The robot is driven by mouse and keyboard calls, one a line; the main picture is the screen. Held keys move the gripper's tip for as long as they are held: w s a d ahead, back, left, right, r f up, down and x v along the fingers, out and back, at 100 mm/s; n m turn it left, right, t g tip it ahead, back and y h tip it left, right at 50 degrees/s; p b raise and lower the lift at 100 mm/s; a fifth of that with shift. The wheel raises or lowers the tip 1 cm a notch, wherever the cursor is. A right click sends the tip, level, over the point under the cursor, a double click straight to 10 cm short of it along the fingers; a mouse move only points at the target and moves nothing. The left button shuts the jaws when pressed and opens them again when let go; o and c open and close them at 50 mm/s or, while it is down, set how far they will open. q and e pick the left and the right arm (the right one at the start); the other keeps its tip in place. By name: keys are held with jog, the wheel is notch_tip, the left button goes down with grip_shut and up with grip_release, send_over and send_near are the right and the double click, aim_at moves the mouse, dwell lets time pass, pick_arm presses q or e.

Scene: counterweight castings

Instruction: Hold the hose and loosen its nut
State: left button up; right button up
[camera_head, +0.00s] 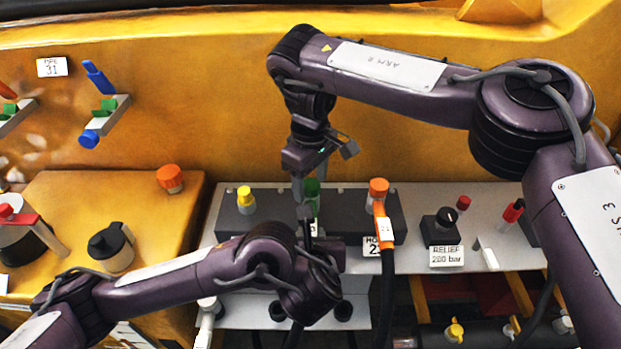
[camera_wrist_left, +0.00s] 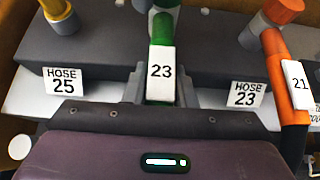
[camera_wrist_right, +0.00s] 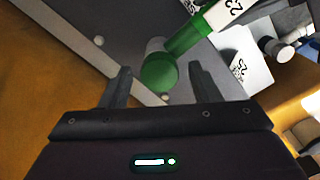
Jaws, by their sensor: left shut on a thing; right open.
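The green hose (camera_wrist_left: 163,32) carries a white tag reading 23 (camera_wrist_left: 160,72) and comes off the middle of the grey block. My left gripper (camera_wrist_left: 160,88) is shut on this hose at the tag, one finger on each side. The hose's green nut (camera_wrist_right: 158,72) shows as a round end in the right wrist view and also in the head view (camera_head: 312,187). My right gripper (camera_wrist_right: 158,88) is open above it, its fingers apart on either side of the nut and not closed on it. My left arm hides the lower hose in the head view.
An orange hose (camera_head: 383,228) tagged 21 stands close on the right, above a HOSE 23 plate (camera_wrist_left: 247,95). A yellow fitting (camera_head: 246,200) is on the left, near a HOSE 25 plate (camera_wrist_left: 62,80). A black relief knob (camera_head: 446,218) sits further right.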

jog(key=shift+c, duration=0.3)
jog(key=c, duration=0.9)
jog(key=shift+c, duration=0.2)
jog(key=shift+n, duration=0.3)
jog(key=n, duration=1)
jog(key=shift+n, duration=0.4)
jog(key=n, duration=1)
jog(key=shift+s, duration=0.1)
